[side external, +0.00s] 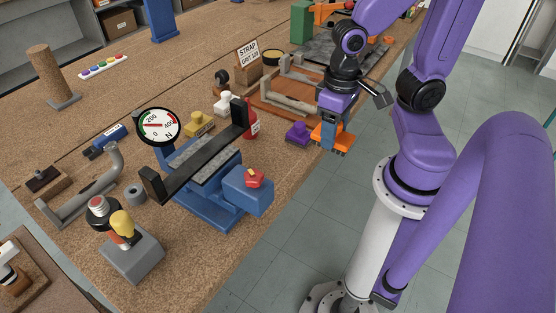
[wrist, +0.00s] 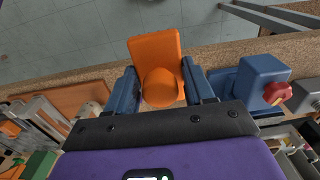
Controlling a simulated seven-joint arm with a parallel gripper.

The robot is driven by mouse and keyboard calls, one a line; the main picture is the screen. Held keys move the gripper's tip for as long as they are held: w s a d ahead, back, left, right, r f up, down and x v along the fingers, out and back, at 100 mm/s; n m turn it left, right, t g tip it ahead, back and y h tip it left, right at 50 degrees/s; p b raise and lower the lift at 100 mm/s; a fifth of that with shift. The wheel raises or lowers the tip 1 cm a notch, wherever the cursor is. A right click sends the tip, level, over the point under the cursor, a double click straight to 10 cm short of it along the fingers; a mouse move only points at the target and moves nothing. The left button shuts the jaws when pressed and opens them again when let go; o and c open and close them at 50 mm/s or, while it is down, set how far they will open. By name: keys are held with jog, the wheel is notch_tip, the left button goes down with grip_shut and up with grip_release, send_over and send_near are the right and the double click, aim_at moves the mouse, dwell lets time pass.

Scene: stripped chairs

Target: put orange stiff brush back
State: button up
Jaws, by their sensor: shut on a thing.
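The orange stiff brush (side external: 330,142) is in my gripper (side external: 328,130), bristle side down, near the front edge of the workbench. In the wrist view the orange brush (wrist: 156,52) shows a flat block and a round knob, and the blue fingers of my gripper (wrist: 163,84) close on the knob from both sides. I cannot tell whether the bristles touch the bench or hang just above or beyond its edge. A purple brush (side external: 297,132) stands on the bench just left of the orange one.
A wooden tray (side external: 268,107) with grey chair parts lies behind the brushes. A red bottle (side external: 251,126) and a blue clamp fixture (side external: 212,187) with a dial gauge (side external: 158,126) stand to the left. The "STRAP" sign (side external: 248,54) is farther back. Open floor (side external: 318,190) lies in front of the bench.

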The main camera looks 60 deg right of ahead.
jog(key=w+f, duration=0.3)
jog(key=w, duration=0.1)
jog(key=w+f, duration=0.3)
jog(key=w, duration=0.2)
jog(key=w+f, duration=0.3)
jog(key=w, duration=0.1)
jog(key=shift+w+a+f, duration=0.15)
jog(key=shift+a, duration=0.05)
jog(key=shift+w+f, duration=0.2)
jog(key=shift+f, duration=1.6)
jog(key=shift+f, duration=0.15)
jog(key=o, duration=1)
